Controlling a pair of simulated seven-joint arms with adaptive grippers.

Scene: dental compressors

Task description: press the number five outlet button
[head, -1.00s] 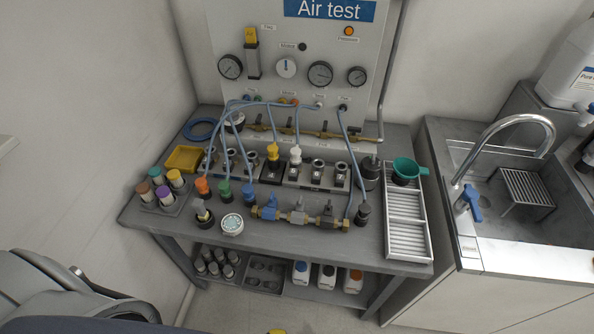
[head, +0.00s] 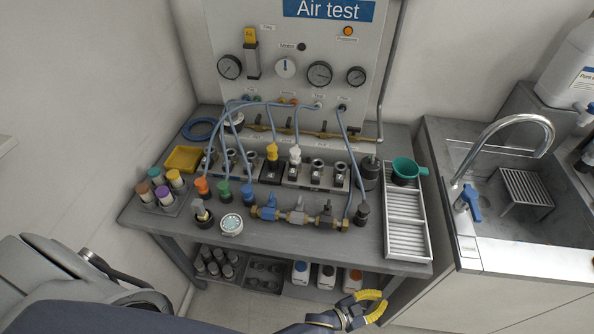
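A metal row of outlets (head: 317,181) stands on the grey bench below the gauge panel. Its front labels are too small to read surely, so I cannot tell which outlet is number five. A yellow plug (head: 272,152) and a white plug (head: 295,154) sit in two of the middle outlets, with blue hoses running up from them. The outlets to their right have no plug. My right gripper is out of view.
Coloured connectors (head: 202,187) and a valve manifold (head: 298,216) stand in front of the outlets. A green funnel (head: 410,168) and a slatted rack (head: 405,222) are at the bench's right. A sink with a tap (head: 504,122) lies farther right. Bottles (head: 327,276) stand on the lower shelf.

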